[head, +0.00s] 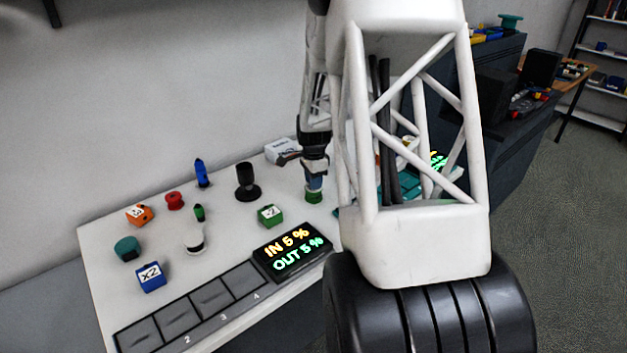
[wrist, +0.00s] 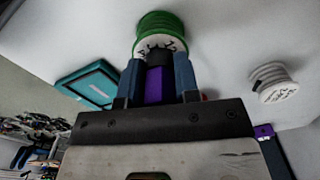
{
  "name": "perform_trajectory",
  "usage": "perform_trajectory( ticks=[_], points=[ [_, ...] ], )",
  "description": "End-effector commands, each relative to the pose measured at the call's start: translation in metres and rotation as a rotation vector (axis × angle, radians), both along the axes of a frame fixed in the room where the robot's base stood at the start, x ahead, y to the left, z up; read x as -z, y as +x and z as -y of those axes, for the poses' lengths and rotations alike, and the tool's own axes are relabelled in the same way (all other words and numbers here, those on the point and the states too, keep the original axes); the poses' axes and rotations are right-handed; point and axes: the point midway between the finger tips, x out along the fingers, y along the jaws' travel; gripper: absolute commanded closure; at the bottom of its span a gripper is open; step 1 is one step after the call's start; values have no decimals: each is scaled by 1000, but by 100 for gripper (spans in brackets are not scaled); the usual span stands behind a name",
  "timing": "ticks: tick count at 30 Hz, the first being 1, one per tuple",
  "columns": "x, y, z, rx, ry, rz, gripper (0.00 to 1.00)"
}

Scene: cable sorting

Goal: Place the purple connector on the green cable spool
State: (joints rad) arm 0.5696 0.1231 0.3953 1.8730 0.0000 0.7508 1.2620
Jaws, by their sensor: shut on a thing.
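The green cable spool (head: 313,196) stands on the white table below my gripper (head: 314,182) in the head view. In the wrist view the green spool (wrist: 160,22) is just beyond the fingertips, with its white, marked hub facing me. My gripper (wrist: 158,80) has blue fingers shut on the purple connector (wrist: 155,88), whose end near the spool is dark. The connector is in line with the spool's hub. I cannot tell whether it touches the spool. In the head view the connector is hidden by the fingers.
A white box (head: 281,150) is behind. A lit display (head: 291,250) and numbered slots (head: 178,317) line the front. A white spool (wrist: 272,82) and teal box (wrist: 88,86) flank the green spool.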

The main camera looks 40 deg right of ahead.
Motion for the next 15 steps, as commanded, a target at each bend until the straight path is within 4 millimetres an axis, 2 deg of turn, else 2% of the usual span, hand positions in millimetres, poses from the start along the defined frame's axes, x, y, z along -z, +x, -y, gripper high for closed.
perform_trajectory(
  ticks=[11,12,15],
  points=[
    [2,0,0,0,0,0,95],
    [3,0,0,0,0,0,69],
    [2,0,0,0,0,0,54]
  ],
)
